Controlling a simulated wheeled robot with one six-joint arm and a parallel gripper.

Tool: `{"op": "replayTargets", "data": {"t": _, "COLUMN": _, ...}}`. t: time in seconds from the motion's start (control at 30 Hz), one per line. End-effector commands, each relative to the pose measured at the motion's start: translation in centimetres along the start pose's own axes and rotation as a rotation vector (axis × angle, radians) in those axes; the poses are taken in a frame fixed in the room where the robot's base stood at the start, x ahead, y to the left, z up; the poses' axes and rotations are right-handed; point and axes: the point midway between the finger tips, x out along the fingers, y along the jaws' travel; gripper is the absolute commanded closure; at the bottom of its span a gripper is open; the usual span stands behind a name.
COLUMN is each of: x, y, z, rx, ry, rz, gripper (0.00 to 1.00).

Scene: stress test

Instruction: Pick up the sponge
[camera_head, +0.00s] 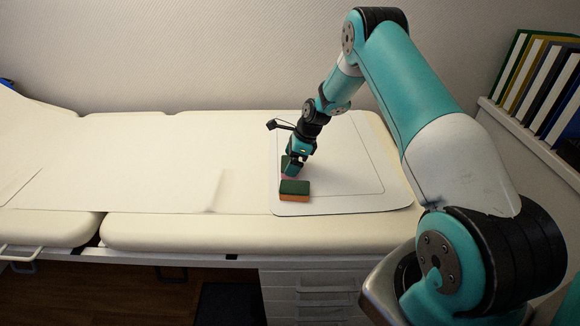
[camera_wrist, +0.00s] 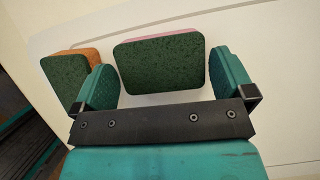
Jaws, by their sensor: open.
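Two sponges with dark green tops lie on the white mat. One has a pink underside; in the wrist view this pink-and-green sponge (camera_wrist: 160,62) shows between my fingers, and in the head view (camera_head: 286,162) it is partly hidden by my gripper. The other is an orange-and-green sponge (camera_head: 294,191), nearer the front edge; in the wrist view (camera_wrist: 68,80) it sits left of my left finger, partly covered by it. My gripper (camera_head: 292,166) points down and is open, its fingers (camera_wrist: 166,78) on either side of the pink-and-green sponge. I cannot tell whether they touch it.
The white mat (camera_head: 345,196) lies on the right part of a padded cream bench (camera_head: 150,150), whose left part is clear. A wall stands behind. Upright binders (camera_head: 545,80) stand on a ledge (camera_head: 525,140) at the right. Drawers (camera_head: 315,290) are below the bench.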

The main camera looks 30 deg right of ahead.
Motion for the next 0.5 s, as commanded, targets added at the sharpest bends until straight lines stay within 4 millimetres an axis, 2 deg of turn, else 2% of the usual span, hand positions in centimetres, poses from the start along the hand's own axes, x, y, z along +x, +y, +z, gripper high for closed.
{"op": "replayTargets", "data": {"t": 0.13, "x": 1.6, "y": 0.0, "z": 0.0, "rx": 0.0, "ry": 0.0, "rz": 0.0, "gripper": 0.0}}
{"op": "replayTargets", "data": {"t": 0.37, "x": 1.8, "y": 0.0, "z": 0.0, "rx": 0.0, "ry": 0.0, "rz": -0.002, "gripper": 0.0}}
{"op": "replayTargets", "data": {"t": 0.4, "x": 1.8, "y": 0.0, "z": 0.0, "rx": 0.0, "ry": 0.0, "rz": -0.001, "gripper": 0.05}}
{"op": "replayTargets", "data": {"t": 0.5, "x": 1.7, "y": 0.0, "z": 0.0, "rx": 0.001, "ry": 0.0, "rz": -0.001, "gripper": 0.28}}
